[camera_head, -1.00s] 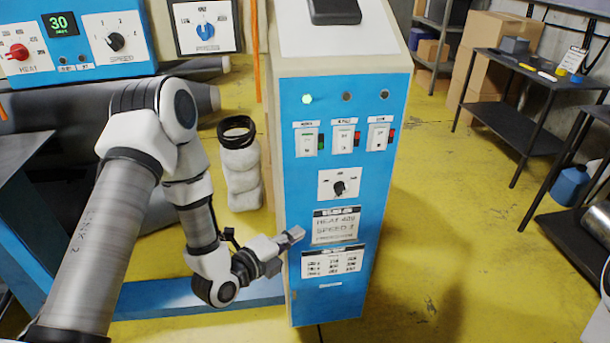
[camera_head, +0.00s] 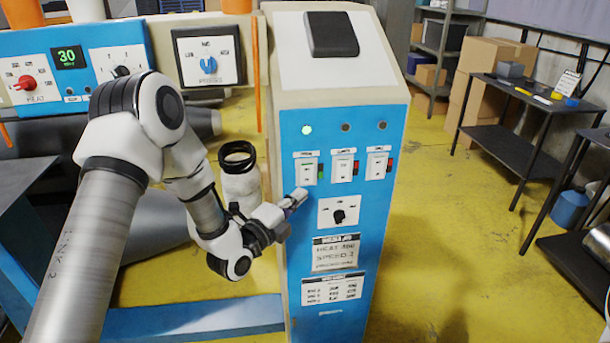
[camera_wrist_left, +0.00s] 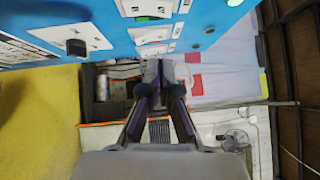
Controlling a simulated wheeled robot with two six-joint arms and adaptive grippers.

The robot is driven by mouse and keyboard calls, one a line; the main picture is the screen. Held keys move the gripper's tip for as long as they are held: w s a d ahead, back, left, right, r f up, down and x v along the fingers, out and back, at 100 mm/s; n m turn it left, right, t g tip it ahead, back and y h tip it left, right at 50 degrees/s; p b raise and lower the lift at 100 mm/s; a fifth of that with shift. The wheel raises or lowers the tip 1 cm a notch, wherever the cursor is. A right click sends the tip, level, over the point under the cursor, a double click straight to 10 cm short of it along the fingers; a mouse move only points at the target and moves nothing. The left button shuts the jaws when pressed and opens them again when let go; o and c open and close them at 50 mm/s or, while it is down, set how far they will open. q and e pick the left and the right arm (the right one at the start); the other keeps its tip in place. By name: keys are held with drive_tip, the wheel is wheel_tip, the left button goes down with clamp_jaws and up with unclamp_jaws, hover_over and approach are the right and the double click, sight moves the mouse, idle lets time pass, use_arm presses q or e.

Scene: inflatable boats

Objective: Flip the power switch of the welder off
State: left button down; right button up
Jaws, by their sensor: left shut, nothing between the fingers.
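The welder's tall blue control cabinet (camera_head: 365,265) stands in the middle of the head view. A lit green lamp (camera_head: 306,129) is above the left switch. My left gripper (camera_head: 299,196) is shut and empty, just below the left switch; I cannot tell if it touches the panel. In the left wrist view the shut fingers (camera_wrist_left: 162,75) point toward the panel's switches. My right gripper is not in view.
A black rotary knob (camera_head: 339,215) sits right of my left gripper, above the printed labels. Black tables (camera_head: 520,100) stand at the right; yellow floor between is clear.

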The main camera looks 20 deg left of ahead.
sight(313, 169)
use_arm(q)
drive_tip(key=w, duration=0.2)
drive_tip(key=w+a+p, duration=0.1)
drive_tip(key=w, duration=0.1)
drive_tip(key=w+r, duration=0.1)
drive_tip(key=w, duration=0.2)
drive_tip(key=shift+a+p, duration=0.15)
drive_tip(key=shift+p, duration=0.25)
drive_tip(key=shift+w+a+f, duration=0.1)
drive_tip(key=shift+w+a, duration=0.05)
drive_tip(key=shift+w, duration=0.05)
drive_tip(key=shift+w, duration=0.15)
